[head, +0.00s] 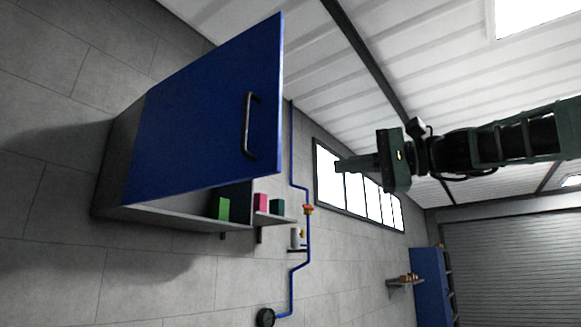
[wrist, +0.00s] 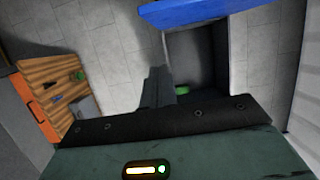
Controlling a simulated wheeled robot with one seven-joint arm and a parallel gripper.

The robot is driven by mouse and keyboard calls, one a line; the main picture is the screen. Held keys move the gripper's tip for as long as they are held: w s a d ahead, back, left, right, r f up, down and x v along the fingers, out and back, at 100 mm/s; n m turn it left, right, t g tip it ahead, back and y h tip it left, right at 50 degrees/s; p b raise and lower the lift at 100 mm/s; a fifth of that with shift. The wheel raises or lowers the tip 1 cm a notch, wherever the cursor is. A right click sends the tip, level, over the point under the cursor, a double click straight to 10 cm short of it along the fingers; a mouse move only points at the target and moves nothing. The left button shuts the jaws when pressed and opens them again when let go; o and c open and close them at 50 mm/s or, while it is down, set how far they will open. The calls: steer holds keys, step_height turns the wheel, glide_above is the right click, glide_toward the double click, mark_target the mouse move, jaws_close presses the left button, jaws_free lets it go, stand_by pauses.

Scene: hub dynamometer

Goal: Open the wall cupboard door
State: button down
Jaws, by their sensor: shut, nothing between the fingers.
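The wall cupboard (head: 160,219) is a grey box on the tiled wall, at the left of the head view. Its blue door (head: 200,115) stands swung out from the box, so part of the inside shows. A black bar handle (head: 247,125) is near the door's free edge. My gripper (head: 340,164) is shut and empty, to the right of the door and apart from the handle. In the wrist view the closed fingers (wrist: 157,74) point toward the cupboard's dark interior (wrist: 193,58), with the blue door (wrist: 195,9) along the top. The handle is not visible there.
Green (head: 222,208), pink (head: 260,202) and teal (head: 277,206) boxes show at the cupboard's open side. A blue pipe (head: 306,240) runs along the wall beside it. A wooden-topped bench (wrist: 48,80) shows at the wrist view's left. Space between gripper and door looks clear.

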steer(key=a+p, duration=0.5)
steer(key=a, duration=0.6)
steer(key=shift+a+p, duration=0.25)
steer(key=shift+p, duration=0.1)
steer(key=s+a+b, duration=0.3)
steer(key=s+a, duration=0.5)
steer(key=s, duration=0.2)
steer(key=shift+s+a+b, duration=0.25)
steer(key=shift+s+b, duration=0.05)
steer(key=shift+s, duration=0.1)
